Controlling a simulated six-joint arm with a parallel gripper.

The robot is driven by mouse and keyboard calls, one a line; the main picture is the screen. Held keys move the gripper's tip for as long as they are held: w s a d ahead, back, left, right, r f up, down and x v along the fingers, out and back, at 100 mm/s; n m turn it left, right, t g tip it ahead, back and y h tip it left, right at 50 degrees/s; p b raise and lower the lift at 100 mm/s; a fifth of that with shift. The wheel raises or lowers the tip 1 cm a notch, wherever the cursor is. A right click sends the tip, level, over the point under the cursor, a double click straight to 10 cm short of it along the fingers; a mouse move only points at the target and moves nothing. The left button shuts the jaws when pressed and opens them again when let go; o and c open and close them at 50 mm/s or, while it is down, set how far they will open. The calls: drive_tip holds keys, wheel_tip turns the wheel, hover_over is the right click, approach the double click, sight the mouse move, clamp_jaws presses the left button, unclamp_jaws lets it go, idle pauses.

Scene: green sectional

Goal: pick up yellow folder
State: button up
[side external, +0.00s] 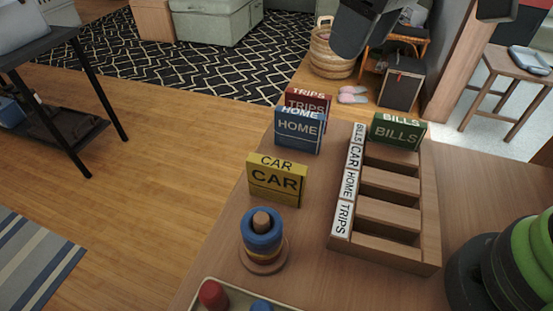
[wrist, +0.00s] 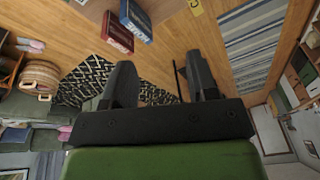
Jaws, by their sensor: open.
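The yellow folder (side external: 277,182), labelled CAR, stands upright on the wooden table, left of the wooden sorting rack (side external: 388,256). Only a small yellow piece of it (wrist: 195,7) shows at the top edge of the wrist view. My gripper (wrist: 160,72) is open, with nothing between its two dark fingers. It is held up away from the folder. In the side external view, dark parts of my arm show at the top, and I cannot make out the fingertips there.
The blue HOME folder (side external: 299,130) and red TRIPS folder (side external: 309,101) stand behind the yellow one. The green BILLS folder (side external: 397,131) is at the rack's far end. A ring stacker (side external: 262,240) stands in front. The nearer rack slots look empty.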

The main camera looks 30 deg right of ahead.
sight(276, 163)
drive_tip(key=w+a+f+n, duration=0.1)
drive_tip(key=a+f, duration=0.1)
drive_tip(key=f, duration=0.1)
drive_tip(key=w+a+f+n+g+h, duration=0.1)
drive_tip(key=a+f, duration=0.2)
drive_tip(key=f, duration=0.1)
drive_tip(key=w+a+f+n+g, duration=0.1)
drive_tip(key=a+f+n, duration=0.1)
drive_tip(key=a+f, duration=0.1)
drive_tip(key=shift+a+f, duration=0.15)
drive_tip(key=shift+f, duration=0.1)
drive_tip(key=shift+n+h, duration=0.4)
drive_tip(key=f, duration=0.3)
drive_tip(key=a+f, duration=0.1)
drive_tip(key=f, duration=0.1)
drive_tip(key=shift+f, duration=0.4)
drive_tip(key=shift+s+f, duration=0.1)
drive_tip(key=shift+f, duration=2.95)
clamp_jaws()
